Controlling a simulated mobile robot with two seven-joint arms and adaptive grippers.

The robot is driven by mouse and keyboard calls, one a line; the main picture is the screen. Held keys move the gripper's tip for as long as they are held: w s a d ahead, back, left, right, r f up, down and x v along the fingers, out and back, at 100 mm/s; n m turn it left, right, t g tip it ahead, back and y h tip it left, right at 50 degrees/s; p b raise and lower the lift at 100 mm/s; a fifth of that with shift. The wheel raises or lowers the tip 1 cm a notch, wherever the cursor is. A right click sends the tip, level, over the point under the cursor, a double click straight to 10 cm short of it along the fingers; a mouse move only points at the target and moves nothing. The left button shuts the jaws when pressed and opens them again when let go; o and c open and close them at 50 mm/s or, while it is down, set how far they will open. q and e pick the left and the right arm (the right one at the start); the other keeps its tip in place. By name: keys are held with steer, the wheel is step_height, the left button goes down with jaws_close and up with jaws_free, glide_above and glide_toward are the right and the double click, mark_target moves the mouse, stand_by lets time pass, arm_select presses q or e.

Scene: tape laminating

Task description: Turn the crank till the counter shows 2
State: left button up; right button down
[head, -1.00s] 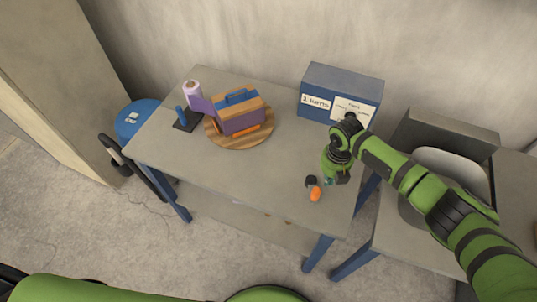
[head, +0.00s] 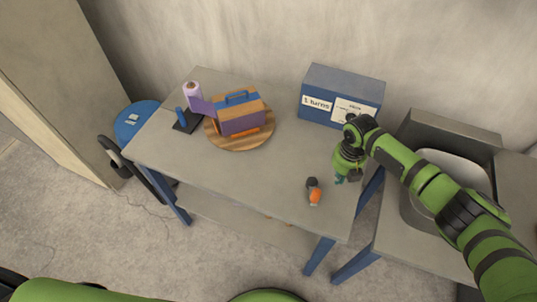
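A small part with a dark block and an orange knob (head: 315,197), seemingly the crank, is at the table's front right. My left gripper is out of view. I cannot make out a counter.
A blue case (head: 341,94) with two white labels stands at the table's back right. The table (head: 190,158) is clear between disc and knob. A sink (head: 430,205) is at the right; a blue stool (head: 136,118) is at the left.

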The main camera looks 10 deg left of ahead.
mark_target(345, 184)
steer(key=shift+w+d+b, duration=0.25)
steer(key=shift+w+d, duration=0.05)
steer(key=shift+d, duration=0.45)
steer(key=shift+w+d+b, duration=0.25)
steer(key=shift+d, duration=0.5)
jaws_free()
steer(key=shift+r, duration=0.1)
step_height(345, 184, up, 10)
steer(key=p, duration=0.9)
